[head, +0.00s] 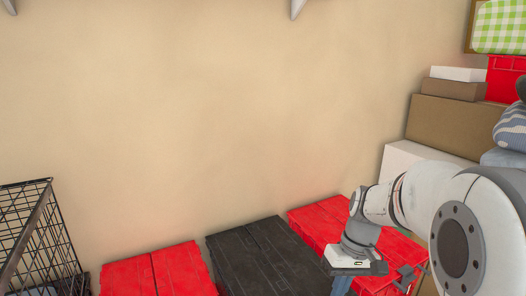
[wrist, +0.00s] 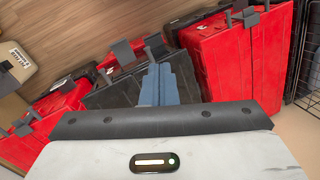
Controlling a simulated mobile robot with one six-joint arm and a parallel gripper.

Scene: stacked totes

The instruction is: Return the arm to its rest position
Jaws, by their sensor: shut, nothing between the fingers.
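My arm reaches in from the right edge of the head view, bent downward. My gripper shows in the wrist view (wrist: 158,78) with its blue-grey fingers together and nothing between them. In the head view the fingers (head: 342,286) show only in part at the bottom edge, pointing down in front of the red tote at the right (head: 318,218). From the wrist camera the fingers lie in front of a black tote (wrist: 120,92).
A red tote (head: 155,272) and a black tote (head: 262,255) stand along the wall. A wire cage (head: 40,235) is at the left. Cardboard boxes (head: 450,125) are stacked at the right, beside my arm. The wall above the totes is bare.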

